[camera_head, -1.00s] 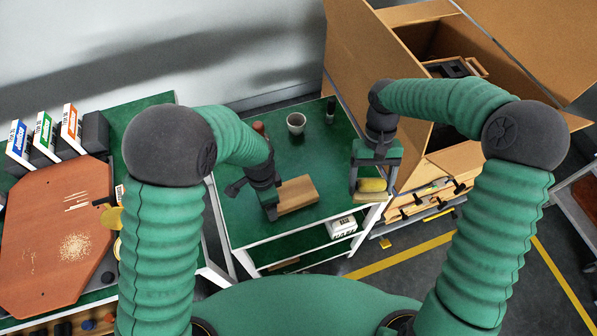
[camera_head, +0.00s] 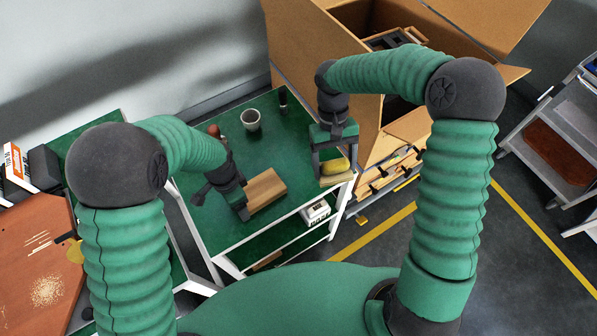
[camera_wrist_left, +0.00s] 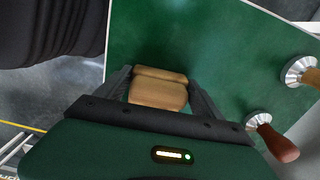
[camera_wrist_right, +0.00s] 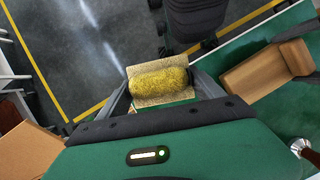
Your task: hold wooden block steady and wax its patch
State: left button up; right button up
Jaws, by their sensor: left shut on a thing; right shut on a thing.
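The wooden block (camera_head: 266,188) lies on the green table top (camera_head: 225,227), near its front edge. My left gripper (camera_wrist_left: 159,84) is shut on the block's near part, with one finger on each side. The block also shows in the right wrist view (camera_wrist_right: 268,76). My right gripper (camera_wrist_right: 163,86) is shut on a pad with a rounded, speckled yellow top (camera_wrist_right: 160,83) and a tan base. In the head view this yellow pad (camera_head: 335,166) is at the table's right edge, to the right of the block and apart from it. I cannot make out the block's patch.
A large open cardboard box (camera_head: 340,70) is behind my right arm. The table between block and pad is clear.

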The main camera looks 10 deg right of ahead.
aim_at(257, 192)
dwell(0.5)
jog(key=w+a+m+y, duration=0.1)
jog(key=a+m, duration=0.2)
jog(key=a, duration=0.2)
jog(key=w+a+m+y, duration=0.1)
jog(key=w+a+m, duration=0.1)
jog(key=a, duration=0.3)
jog(key=w+a+m+t+y, duration=0.1)
jog(key=w+a+m, duration=0.1)
jog(key=a, duration=0.3)
jog(key=shift+a+r+m, duration=0.2)
jog(key=shift+r+m, duration=0.05)
jog(key=shift+m, duration=0.65)
jog(key=shift+a+f, duration=0.15)
notch_tip(257, 192, down, 4)
jog(key=shift+a+f, duration=0.15)
jog(key=shift+f, duration=0.1)
jog(key=a, duration=0.1)
jog(key=s+a, duration=0.1)
jog(key=a, duration=0.1)
jog(key=shift+s+a+f, duration=0.15)
jog(key=shift+s+a, duration=0.3)
jog(key=shift+a, duration=0.4)
jog(key=shift+d+f, duration=0.1)
jog(key=shift+f, duration=0.8)
jog(key=shift+d, duration=0.1)
